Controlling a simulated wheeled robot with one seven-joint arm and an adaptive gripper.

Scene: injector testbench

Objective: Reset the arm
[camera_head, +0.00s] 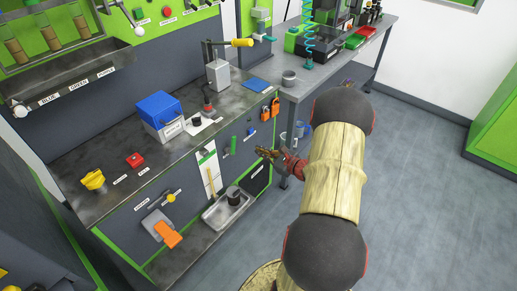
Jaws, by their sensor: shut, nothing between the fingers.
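My arm reaches up from the bottom of the head view, right of the bench, with large dark joints and a pale yellow link. My gripper (264,153) extends from behind the pale link toward the left. It is small in the picture, its fingers are together, and it holds nothing. It shows in front of the bench's front panel (150,205), near the hanging tools; I cannot tell its exact distance from the panel. Part of the wrist is hidden behind my arm link.
A metal tray (229,208) sits low at the front. A grey side table (330,75) stands behind. The floor (430,190) at right is clear.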

